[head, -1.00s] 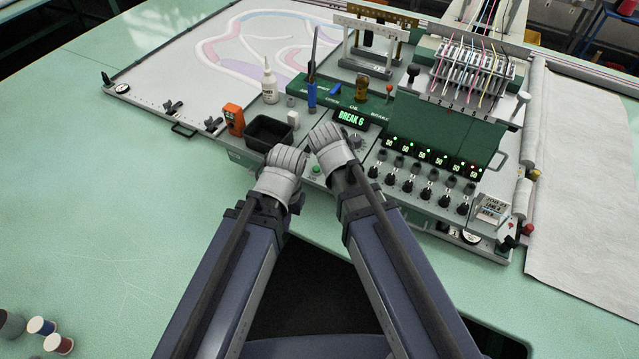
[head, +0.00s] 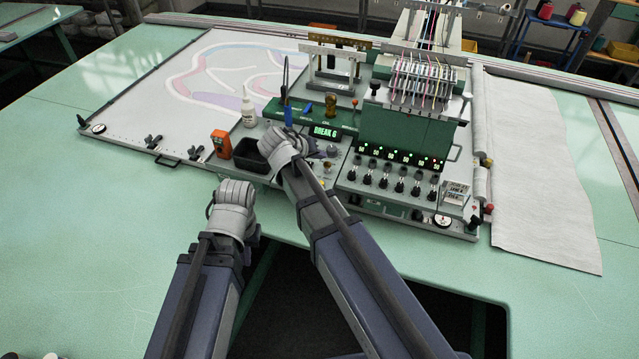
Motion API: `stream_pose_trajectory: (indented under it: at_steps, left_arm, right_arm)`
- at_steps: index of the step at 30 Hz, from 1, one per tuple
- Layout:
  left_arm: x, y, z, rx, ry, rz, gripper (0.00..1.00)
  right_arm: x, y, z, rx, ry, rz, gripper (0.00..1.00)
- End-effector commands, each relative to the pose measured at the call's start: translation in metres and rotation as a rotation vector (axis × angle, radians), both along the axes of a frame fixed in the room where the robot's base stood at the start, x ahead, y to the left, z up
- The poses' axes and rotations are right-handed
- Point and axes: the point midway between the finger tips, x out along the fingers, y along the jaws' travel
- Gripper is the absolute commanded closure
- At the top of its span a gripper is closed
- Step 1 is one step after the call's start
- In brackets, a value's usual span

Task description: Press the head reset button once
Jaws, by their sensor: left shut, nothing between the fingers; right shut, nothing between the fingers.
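The control panel (head: 345,190) of the tufting machine carries a small display (head: 325,132) reading "BREAK 6" and a row of black knobs (head: 385,178). I cannot pick out the head reset button for certain; my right gripper hides part of the panel below the display. My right gripper (head: 276,142) is shut and empty, over the panel just right of the black tray (head: 246,157). I cannot tell whether it touches the panel. My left gripper (head: 234,190) is shut and empty, in front of the panel's near edge, lower left of the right gripper.
An orange device (head: 220,144) and a white bottle (head: 248,112) stand beside the tray. A green block with thread needles (head: 415,125) rises at the right. White cloth (head: 545,170) lies further right. The green table (head: 90,230) is clear at the left.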

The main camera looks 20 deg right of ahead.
Motion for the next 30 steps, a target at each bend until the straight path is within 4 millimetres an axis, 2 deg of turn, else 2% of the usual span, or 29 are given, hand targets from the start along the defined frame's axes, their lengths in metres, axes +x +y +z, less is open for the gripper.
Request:
stream_pose_trajectory:
  at_steps: [8, 24, 30]
  left_arm:
    - [0.000, 0.000, -0.014, 0.001, 0.000, -0.002, 1.00]
    - [0.000, 0.000, -0.082, 0.002, 0.001, -0.014, 1.00]
    - [0.000, 0.000, -0.089, 0.003, 0.000, -0.013, 1.00]
  right_arm:
    - [0.000, 0.000, -0.014, 0.001, 0.001, 0.001, 1.00]
    - [0.000, 0.000, -0.082, 0.001, 0.001, 0.001, 1.00]
    - [0.000, 0.000, -0.089, 0.001, 0.001, 0.001, 1.00]
